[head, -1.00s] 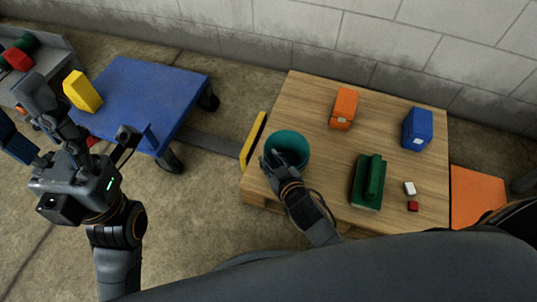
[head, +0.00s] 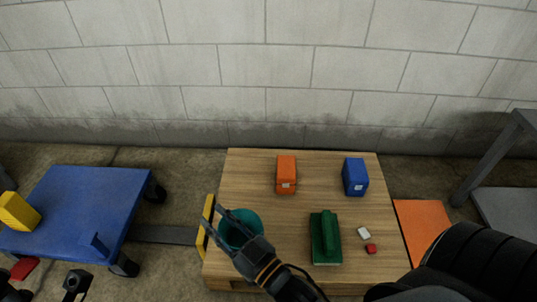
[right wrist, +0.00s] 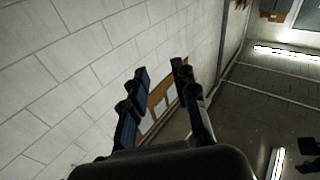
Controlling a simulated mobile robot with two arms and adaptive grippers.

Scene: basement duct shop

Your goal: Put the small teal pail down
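The small teal pail (head: 247,222) appears upright at the left front of the wooden tabletop (head: 255,180). My right gripper (head: 217,226) overlaps the pail in the head view, its fingers spread across the pail's near left side. In the right wrist view, the right gripper's fingers (right wrist: 164,92) are apart with nothing between them; the pail does not show there. I cannot tell whether the fingers touch the pail, and its base is hidden. Only dark parts of my left gripper (head: 10,291) show at the bottom left edge, so its state is unclear.
An orange box (head: 286,174), a blue box (head: 355,177), a green block-shaped object (head: 325,238), a small white block (head: 364,233) and a small red block (head: 370,249) occupy the table. A blue cart (head: 85,205) with a yellow block (head: 17,211) stands left. The table's middle is clear.

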